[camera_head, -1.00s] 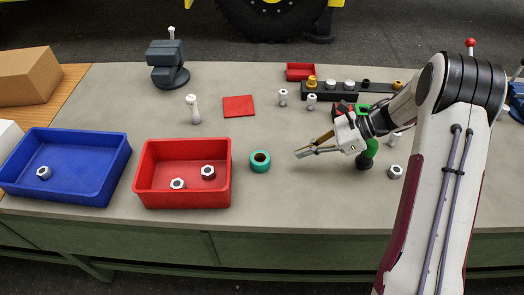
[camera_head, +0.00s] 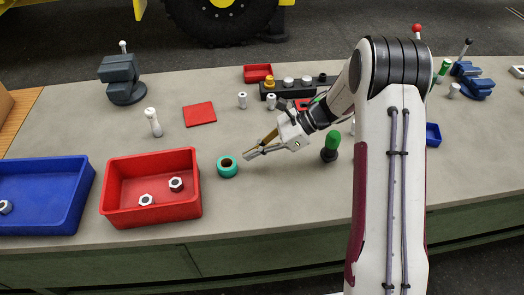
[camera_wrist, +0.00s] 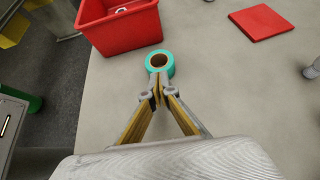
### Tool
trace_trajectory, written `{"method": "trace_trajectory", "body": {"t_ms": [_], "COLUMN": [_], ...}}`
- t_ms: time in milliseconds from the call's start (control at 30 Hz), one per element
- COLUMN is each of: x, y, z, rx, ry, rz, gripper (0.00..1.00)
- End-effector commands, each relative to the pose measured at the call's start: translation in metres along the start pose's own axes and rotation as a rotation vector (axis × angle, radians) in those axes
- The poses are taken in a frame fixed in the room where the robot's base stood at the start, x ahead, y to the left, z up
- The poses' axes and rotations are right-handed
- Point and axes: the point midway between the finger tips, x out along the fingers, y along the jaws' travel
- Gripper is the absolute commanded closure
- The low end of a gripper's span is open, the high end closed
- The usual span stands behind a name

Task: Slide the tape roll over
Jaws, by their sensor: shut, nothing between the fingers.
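The tape roll (camera_head: 228,167) is a teal ring with a dark brown core, lying flat on the grey table just right of the red bin. It also shows in the wrist view (camera_wrist: 160,62), straight ahead of the fingertips. My gripper (camera_head: 249,156) is shut and empty, with its tips close to the roll's right side in the head view. In the wrist view the tips (camera_wrist: 158,95) meet just short of the roll's near rim. I cannot tell for sure whether they touch it.
The red bin (camera_head: 152,213) holds two nuts, and a blue bin (camera_head: 45,229) stands left of it. A red square plate (camera_head: 199,114) and a white bolt-like part (camera_head: 153,122) lie behind. A green-handled tool (camera_head: 331,147) stands right of my gripper. The table in front of the roll is clear.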

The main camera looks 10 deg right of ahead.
Motion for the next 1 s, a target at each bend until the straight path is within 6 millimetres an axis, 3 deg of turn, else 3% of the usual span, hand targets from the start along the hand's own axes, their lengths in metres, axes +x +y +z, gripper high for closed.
{"method": "trace_trajectory", "body": {"t_ms": [533, 1000], "x": [0.060, 0.068], "y": [0.001, 0.001], "z": [0.041, 0.024], "rx": [0.000, 0.003], "ry": [-0.001, 0.003], "rz": [0.002, 0.001], "gripper": [1.00, 1.00]}}
